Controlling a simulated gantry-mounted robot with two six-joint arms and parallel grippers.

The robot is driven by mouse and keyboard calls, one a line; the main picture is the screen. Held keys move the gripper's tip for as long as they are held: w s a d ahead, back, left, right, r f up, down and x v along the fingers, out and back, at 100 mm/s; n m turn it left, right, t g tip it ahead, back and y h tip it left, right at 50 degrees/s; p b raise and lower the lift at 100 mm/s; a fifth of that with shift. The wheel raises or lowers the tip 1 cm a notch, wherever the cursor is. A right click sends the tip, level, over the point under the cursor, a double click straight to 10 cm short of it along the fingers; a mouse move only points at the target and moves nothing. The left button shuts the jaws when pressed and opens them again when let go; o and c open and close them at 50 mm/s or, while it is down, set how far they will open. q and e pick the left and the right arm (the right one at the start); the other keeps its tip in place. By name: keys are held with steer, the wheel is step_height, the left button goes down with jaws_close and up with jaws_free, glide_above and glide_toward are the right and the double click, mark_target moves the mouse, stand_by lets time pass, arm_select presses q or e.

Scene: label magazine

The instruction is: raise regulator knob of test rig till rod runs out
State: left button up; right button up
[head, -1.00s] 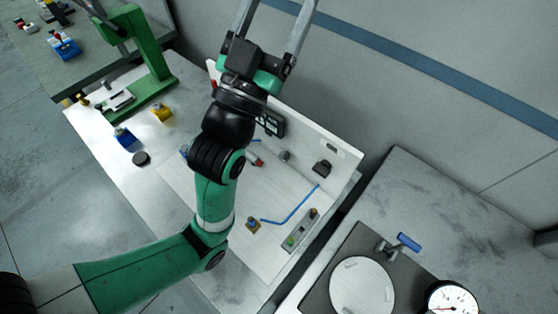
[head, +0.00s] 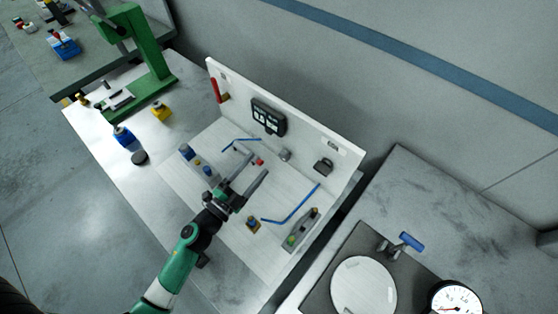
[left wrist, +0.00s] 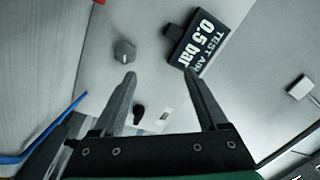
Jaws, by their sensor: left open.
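The test rig is a white base plate (head: 275,255) with an upright white back panel (head: 305,135). A grey regulator knob (head: 285,155) sits low on the panel; it also shows in the left wrist view (left wrist: 124,51). A dark display (head: 268,117) beside it reads "TEST AIR 0.5 bar" in the left wrist view (left wrist: 203,45). My left gripper (head: 255,165) is open and empty above the base plate, its fingers pointing towards the panel, apart from the knob. In the left wrist view the knob lies beyond the left fingertip. I cannot clearly make out the rod.
Blue tubing (head: 293,207) runs over the base plate near a grey block with a green part (head: 300,232). A black fitting (head: 323,166) and a red handle (head: 216,90) are on the panel. A green press (head: 150,60) stands at the left, a dial gauge (head: 455,300) at the lower right.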

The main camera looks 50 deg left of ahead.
arm_select(q)
steer(key=m+g+h, duration=0.1)
glide_toward(282, 158)
steer(key=w, duration=0.3)
steer(key=w+b, duration=0.1)
steer(key=w, duration=0.2)
steer(key=w+a, duration=0.1)
steer(key=w, duration=0.1)
steer(key=shift+w, duration=0.4)
